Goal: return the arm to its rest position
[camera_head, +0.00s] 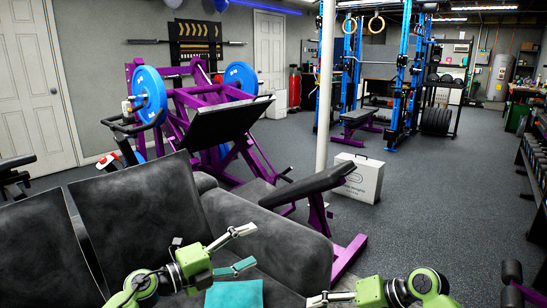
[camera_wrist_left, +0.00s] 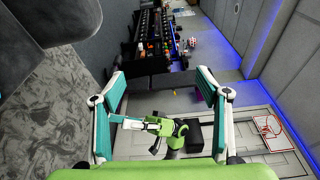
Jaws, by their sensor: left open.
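My left arm comes in at the bottom of the head view, over the dark grey couch (camera_head: 275,232). Its gripper (camera_head: 254,246) has its two fingers spread apart with nothing between them. In the left wrist view the open left gripper (camera_wrist_left: 160,75) frames empty space. A green and teal arm part of mine shows beyond its fingers there. My right gripper (camera_head: 325,298) shows only partly at the bottom edge of the head view, and its jaw state is unclear.
A flat teal piece (camera_head: 235,293) lies by the left arm, low in the head view. A purple bench (camera_head: 318,195) stands just beyond the couch. A white box (camera_head: 357,178) and pole (camera_head: 325,90) are farther back. Open floor (camera_head: 440,215) lies to the right.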

